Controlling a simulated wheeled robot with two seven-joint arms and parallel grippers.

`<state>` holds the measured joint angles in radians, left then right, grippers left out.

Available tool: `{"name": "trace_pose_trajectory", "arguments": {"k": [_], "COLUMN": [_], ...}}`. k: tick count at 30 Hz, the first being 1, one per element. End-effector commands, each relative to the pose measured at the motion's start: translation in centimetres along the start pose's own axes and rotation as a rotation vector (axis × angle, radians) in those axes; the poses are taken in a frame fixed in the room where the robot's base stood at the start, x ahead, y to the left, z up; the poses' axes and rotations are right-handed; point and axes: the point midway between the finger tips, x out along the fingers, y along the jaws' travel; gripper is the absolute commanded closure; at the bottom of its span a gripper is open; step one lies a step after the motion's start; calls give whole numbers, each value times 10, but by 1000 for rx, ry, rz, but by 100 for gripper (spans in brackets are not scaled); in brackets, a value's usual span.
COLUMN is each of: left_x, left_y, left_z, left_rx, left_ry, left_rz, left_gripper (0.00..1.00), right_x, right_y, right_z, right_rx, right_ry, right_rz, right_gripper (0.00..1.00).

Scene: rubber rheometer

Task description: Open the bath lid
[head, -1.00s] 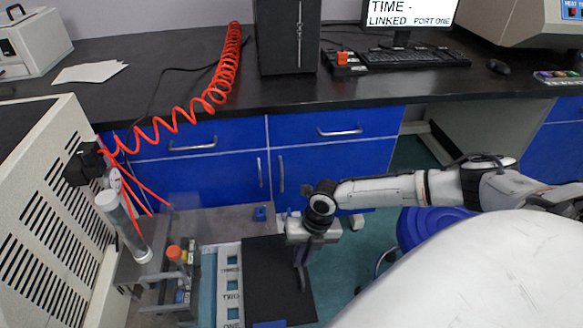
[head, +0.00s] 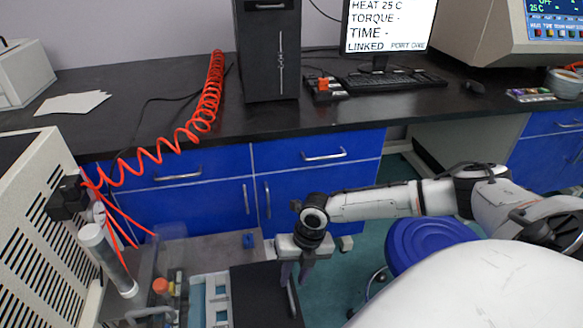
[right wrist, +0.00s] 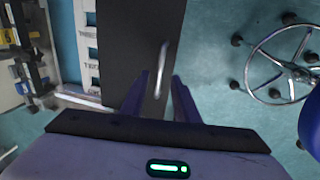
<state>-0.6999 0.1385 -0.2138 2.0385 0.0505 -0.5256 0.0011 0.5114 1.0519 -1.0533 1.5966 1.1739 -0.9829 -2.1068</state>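The bath lid (head: 255,296) is a flat black panel at the bottom middle of the head view. It also fills the upper middle of the right wrist view (right wrist: 118,25). A slim metal handle (right wrist: 160,70) shows on it near its right side. My right gripper (head: 295,274) is over the lid's right part, its fingers pointing down. In the right wrist view the two fingers (right wrist: 158,97) are apart, with the handle seen between and beyond them. I see no contact with the handle. The lid's near end is cut off in the head view. My left gripper is out of view.
A white labelled strip with openings (right wrist: 88,50) lies left of the lid. An orange-capped fixture (head: 161,286) and a vented cabinet (head: 40,240) stand farther left. A blue stool (head: 425,245) is at right. The black bench (head: 160,95) and blue drawers are behind.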

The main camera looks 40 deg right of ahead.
Motion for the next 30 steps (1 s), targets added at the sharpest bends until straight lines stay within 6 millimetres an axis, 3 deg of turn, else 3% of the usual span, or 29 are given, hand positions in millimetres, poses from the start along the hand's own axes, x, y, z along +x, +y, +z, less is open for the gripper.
{"name": "trace_pose_trajectory", "arguments": {"k": [3, 10, 30], "left_x": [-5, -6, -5], "left_y": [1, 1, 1], "left_z": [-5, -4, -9], "left_rx": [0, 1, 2], "left_ry": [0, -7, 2], "left_rz": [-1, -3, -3], "left_gripper": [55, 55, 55], "right_x": [-29, -60, -66], "right_y": [0, 0, 0], "right_z": [1, 0, 0], "right_rx": [0, 0, 0], "right_ry": [-3, -2, -1], "right_rz": [0, 0, 1], "right_gripper": [72, 72, 72]}}
